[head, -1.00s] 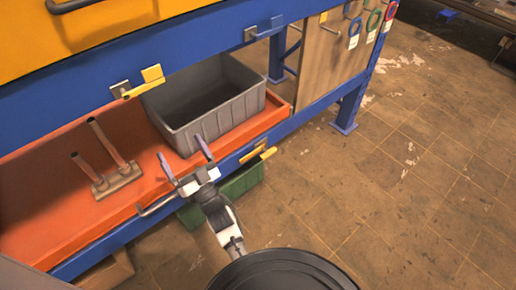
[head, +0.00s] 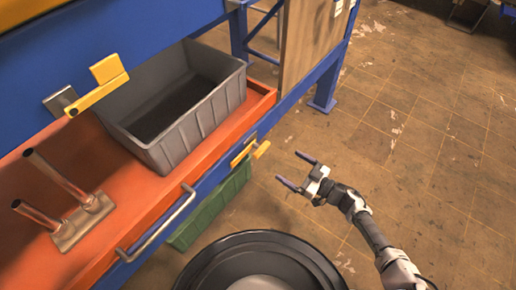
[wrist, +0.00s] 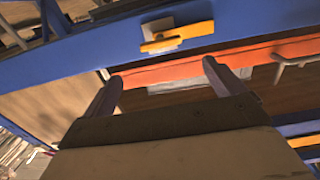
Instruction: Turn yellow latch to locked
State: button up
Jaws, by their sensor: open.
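A yellow latch (head: 250,152) sits on the blue rail in front of the orange drawer, near its right end; a yellow latch also shows in the wrist view (wrist: 178,38), its bar lying roughly along the blue rail. Another yellow latch (head: 100,84) with a grey plate is on the upper blue beam at the left. My gripper (head: 295,170) is open and empty, to the right of the rail latch and apart from it. In the wrist view the two fingers (wrist: 163,75) point toward the rail, below the latch, with a gap between them.
The orange drawer (head: 98,228) holds a grey bin (head: 195,125) and a metal stand with two upright tubes (head: 80,220). A metal handle (head: 155,228) sticks out from the drawer front. A green crate (head: 213,210) is underneath. The tiled floor (head: 430,140) at the right is open.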

aim_at(264, 150)
jog(key=x, duration=1.2)
jog(key=shift+w+a, duration=0.15)
jog(key=shift+a, duration=0.2)
jog(key=shift+c, duration=0.3)
jog(key=c, duration=1.3)
